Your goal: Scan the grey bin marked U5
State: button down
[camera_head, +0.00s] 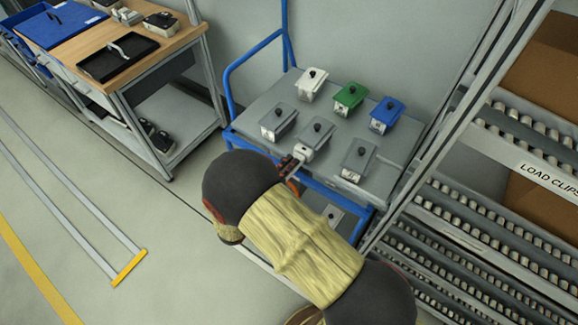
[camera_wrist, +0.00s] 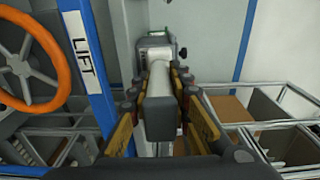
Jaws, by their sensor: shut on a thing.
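My gripper (camera_wrist: 160,88) is shut on a scanner-like tool (camera_wrist: 160,112) with a pale body and a dark grey near end. In the head view my gripper (camera_head: 291,168) is at the cart's near edge, the tool's pale end (camera_head: 303,153) close to the middle grey bin (camera_head: 317,130). In the wrist view a grey bin with a black knob (camera_wrist: 154,40) stands just beyond the tool, which partly hides it. Two more grey bins stand left (camera_head: 278,121) and right (camera_head: 355,160). Bin markings are too small to read, so I cannot tell which is U5.
The blue-framed cart (camera_head: 240,128) also carries a white bin (camera_head: 311,84), a green bin (camera_head: 349,97) and a blue bin (camera_head: 387,115). A roller rack (camera_head: 480,200) stands close at right. A workbench (camera_head: 150,60) stands at left, with open floor before it.

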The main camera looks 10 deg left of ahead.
dwell(0.3)
jog(key=p+v, duration=0.2)
jog(key=v, duration=0.6)
dwell(0.4)
dwell(0.4)
